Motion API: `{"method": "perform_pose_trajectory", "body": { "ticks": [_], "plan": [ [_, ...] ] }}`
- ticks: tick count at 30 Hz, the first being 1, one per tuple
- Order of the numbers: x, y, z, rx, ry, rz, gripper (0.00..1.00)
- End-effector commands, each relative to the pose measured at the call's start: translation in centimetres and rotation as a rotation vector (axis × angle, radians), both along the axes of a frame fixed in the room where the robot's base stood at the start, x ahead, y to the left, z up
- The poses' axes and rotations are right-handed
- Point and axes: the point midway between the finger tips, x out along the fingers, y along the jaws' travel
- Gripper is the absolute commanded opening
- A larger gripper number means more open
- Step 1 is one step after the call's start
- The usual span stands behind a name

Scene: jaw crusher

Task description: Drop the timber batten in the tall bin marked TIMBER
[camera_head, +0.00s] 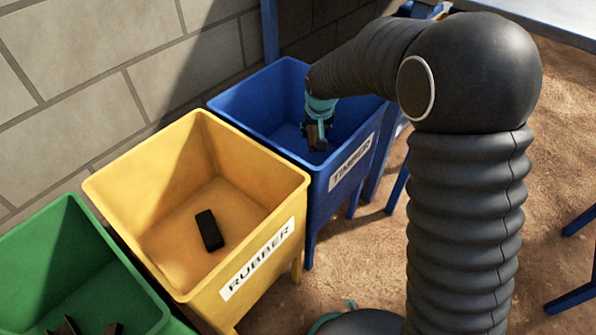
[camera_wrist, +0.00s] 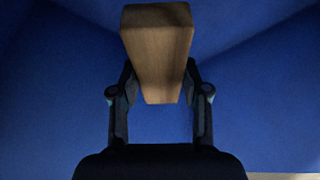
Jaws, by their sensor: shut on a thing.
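The timber batten (camera_wrist: 157,55) is a pale brown wooden block in the wrist view, held between the two fingers of my gripper (camera_wrist: 158,85). In the head view my gripper (camera_head: 317,133) is over the open top of the blue bin, near its front wall, and the batten shows only as a small dark brown end. The blue bin (camera_head: 345,181) carries a white label reading TIMBER. Blue bin walls (camera_wrist: 50,75) fill the background of the wrist view. I cannot tell exactly how far the batten is below the rim.
A yellow bin (camera_head: 140,192) marked RUBBER, with a black block (camera_head: 209,230) inside, stands left of the blue bin. A green bin (camera_head: 40,240) with dark pieces is at the lower left. A block wall (camera_head: 90,70) runs behind. Blue legs and a table edge (camera_head: 560,25) are at right.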

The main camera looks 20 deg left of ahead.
Motion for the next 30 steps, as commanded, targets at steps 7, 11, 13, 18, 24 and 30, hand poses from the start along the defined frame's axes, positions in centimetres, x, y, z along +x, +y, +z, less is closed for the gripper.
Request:
{"method": "perform_pose_trajectory", "body": {
  "ticks": [7, 11, 13, 18, 24, 30],
  "plan": [
    [-0.5, 0.1, -3.9, 0.002, 0.001, 0.019, 0.04],
    [-0.5, 0.1, -6.3, 0.002, 0.002, 0.018, 0.04],
    [-0.5, 0.1, -7.2, 0.002, 0.000, 0.019, 0.04],
    [-0.4, 0.1, -8.4, 0.003, -0.002, 0.018, 0.04],
    [-0.4, 0.1, -10.5, 0.002, 0.000, 0.018, 0.04],
    [-0.4, 0.1, -12.0, 0.003, -0.002, 0.018, 0.04]
  ]
}}
